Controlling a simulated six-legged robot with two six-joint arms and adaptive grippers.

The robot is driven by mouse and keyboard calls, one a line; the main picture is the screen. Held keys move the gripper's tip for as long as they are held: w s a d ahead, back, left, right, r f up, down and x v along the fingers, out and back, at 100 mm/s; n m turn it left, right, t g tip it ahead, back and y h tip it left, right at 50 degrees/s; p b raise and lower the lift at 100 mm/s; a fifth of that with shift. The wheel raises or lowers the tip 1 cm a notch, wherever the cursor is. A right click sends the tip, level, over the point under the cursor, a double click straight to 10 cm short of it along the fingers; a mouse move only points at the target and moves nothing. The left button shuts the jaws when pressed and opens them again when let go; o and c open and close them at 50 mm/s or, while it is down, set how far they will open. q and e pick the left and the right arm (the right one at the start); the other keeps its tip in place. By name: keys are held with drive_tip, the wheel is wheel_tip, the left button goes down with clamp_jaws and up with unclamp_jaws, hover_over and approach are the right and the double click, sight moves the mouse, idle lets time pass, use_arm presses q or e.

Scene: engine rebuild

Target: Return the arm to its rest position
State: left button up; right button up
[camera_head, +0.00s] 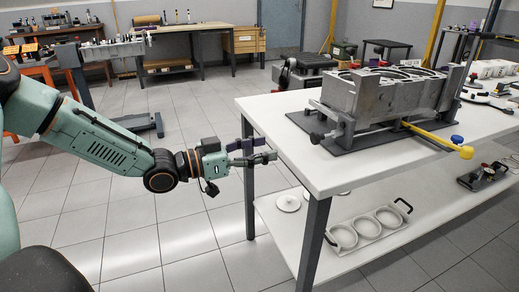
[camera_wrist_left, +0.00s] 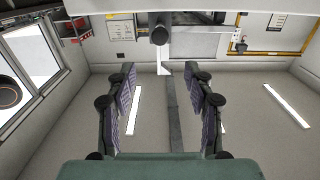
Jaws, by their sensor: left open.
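My left arm (camera_head: 105,140) reaches in from the left in the head view. My left gripper (camera_head: 258,151) is out in front, empty, beside the near left corner of the white workbench. In the left wrist view its two fingers (camera_wrist_left: 162,112) stand wide apart with nothing between them. That view looks up past the fingers at the ceiling and a wall. My right gripper is in neither view.
The white workbench (camera_head: 300,150) carries a grey engine block (camera_head: 385,95) on a stand with a yellow-handled bar (camera_head: 440,139). Its lower shelf (camera_head: 290,230) holds a tray with rings (camera_head: 368,226). Tiled floor (camera_head: 170,235) is clear below the arm. Other benches stand behind.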

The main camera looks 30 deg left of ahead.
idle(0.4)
use_arm(q)
drive_tip(key=s+d+f+n+g+y+p, duration=0.1)
drive_tip(key=s+d+f+n+g+y, duration=0.25)
drive_tip(key=f, duration=0.55)
drive_tip(key=s+d+f+n+g+y+p, duration=0.1)
drive_tip(key=s+f+n+g+y, duration=0.1)
drive_tip(key=s+f+n+y, duration=0.45)
drive_tip(key=s+f+m+g+p, duration=0.1)
drive_tip(key=s+f+g, duration=0.3)
drive_tip(key=s, duration=0.8)
drive_tip(key=s+d+f+m+g+y+p, duration=0.1)
drive_tip(key=s+f+g, duration=0.3)
drive_tip(key=s+f, duration=0.4)
drive_tip(key=s, duration=0.5)
drive_tip(key=shift+s+d+f+g, duration=0.15)
drive_tip(key=shift+d+f+g, duration=0.15)
drive_tip(key=shift+f+g, duration=0.05)
